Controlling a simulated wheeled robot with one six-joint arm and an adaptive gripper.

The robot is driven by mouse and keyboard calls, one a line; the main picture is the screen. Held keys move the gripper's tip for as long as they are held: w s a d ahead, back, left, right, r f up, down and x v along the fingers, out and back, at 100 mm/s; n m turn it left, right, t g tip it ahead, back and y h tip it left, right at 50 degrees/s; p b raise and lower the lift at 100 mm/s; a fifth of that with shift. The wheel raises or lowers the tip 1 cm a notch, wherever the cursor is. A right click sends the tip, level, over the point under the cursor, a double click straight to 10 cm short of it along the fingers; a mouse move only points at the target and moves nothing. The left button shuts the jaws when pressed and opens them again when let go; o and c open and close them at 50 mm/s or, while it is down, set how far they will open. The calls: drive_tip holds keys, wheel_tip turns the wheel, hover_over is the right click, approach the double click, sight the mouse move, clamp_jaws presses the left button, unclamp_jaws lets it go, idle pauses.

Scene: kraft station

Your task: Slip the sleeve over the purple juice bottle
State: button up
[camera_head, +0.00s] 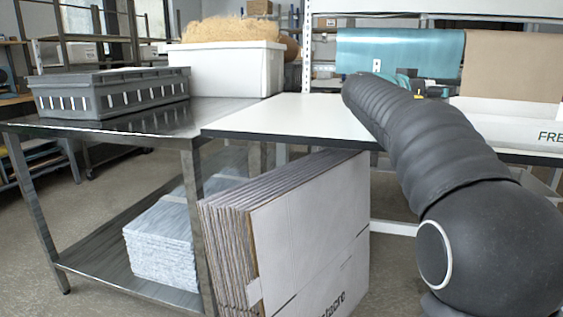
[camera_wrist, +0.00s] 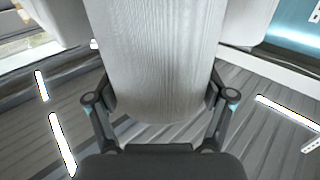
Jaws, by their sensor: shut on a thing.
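My gripper (camera_wrist: 160,85) is shut on a pale grey, finely grained piece that looks like the sleeve (camera_wrist: 158,50). In the wrist view it fills the upper middle between the two fingers, and its rounded near end faces me. Its far end runs out of the picture, so I cannot tell whether it is around anything. I see no purple juice bottle in either view. In the head view my arm reaches over the white table and hides the held piece and most of the gripper.
The white table (camera_head: 290,115) has clear room left of my arm. A grey slotted crate (camera_head: 110,92) and a white bin (camera_head: 222,70) of brown shredded filling stand on the metal bench (camera_head: 150,121). Flat cartons (camera_head: 315,230) lean below. A teal sheet (camera_head: 430,52) hangs behind.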

drive_tip(key=b+v, duration=0.2)
drive_tip(key=v, duration=1.1)
drive_tip(key=shift+s+a+r+b, duration=0.15)
drive_tip(key=shift+s+a+b, duration=0.1)
drive_tip(key=shift+b, duration=0.1)
